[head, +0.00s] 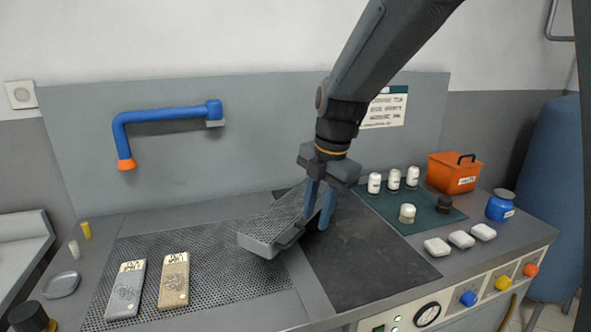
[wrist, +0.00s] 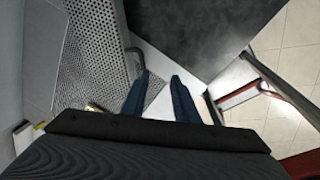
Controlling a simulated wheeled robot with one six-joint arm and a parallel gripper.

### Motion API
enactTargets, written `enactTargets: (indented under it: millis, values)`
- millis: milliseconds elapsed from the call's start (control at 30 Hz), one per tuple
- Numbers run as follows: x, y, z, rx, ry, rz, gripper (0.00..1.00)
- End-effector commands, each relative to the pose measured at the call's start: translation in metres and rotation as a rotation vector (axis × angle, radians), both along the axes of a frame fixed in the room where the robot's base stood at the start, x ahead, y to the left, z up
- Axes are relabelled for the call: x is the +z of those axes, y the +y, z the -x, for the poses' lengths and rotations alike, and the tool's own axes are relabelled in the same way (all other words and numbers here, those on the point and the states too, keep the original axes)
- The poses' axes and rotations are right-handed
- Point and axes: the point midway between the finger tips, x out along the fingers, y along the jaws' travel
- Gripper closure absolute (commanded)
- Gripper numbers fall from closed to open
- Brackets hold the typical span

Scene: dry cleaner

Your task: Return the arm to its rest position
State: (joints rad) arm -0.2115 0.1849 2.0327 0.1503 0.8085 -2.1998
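My gripper (head: 318,222) hangs above the middle of the counter, pointing down, beside a grey tilted panel (head: 270,224) with a perforated top. A dark handle (head: 288,238) on that panel's right edge lies close to the fingertips. In the wrist view, the two blue fingers (wrist: 160,74) stand apart with nothing clearly held between them. The panel's handle (wrist: 134,58) shows just beyond the left fingertip; I cannot tell whether they touch. The perforated surface (wrist: 95,40) fills the upper left there. My arm reaches down from the upper right in the head view.
Two labelled slabs (head: 174,281) lie on the perforated board (head: 225,285) at left. A blue pipe arm (head: 165,115) is on the back wall. White-capped bottles (head: 393,180), an orange box (head: 455,172), a blue jar (head: 500,206) and white blocks (head: 461,239) stand right. The dark mat (head: 365,265) is clear in front.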

Motion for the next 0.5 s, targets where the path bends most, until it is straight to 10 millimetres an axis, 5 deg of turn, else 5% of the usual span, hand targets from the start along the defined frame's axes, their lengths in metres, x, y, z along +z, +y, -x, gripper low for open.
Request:
enactTargets:
  millis: [500]
  values:
    - [-0.064,-0.086,0.080,-1.294,0.111,-0.055,0.73]
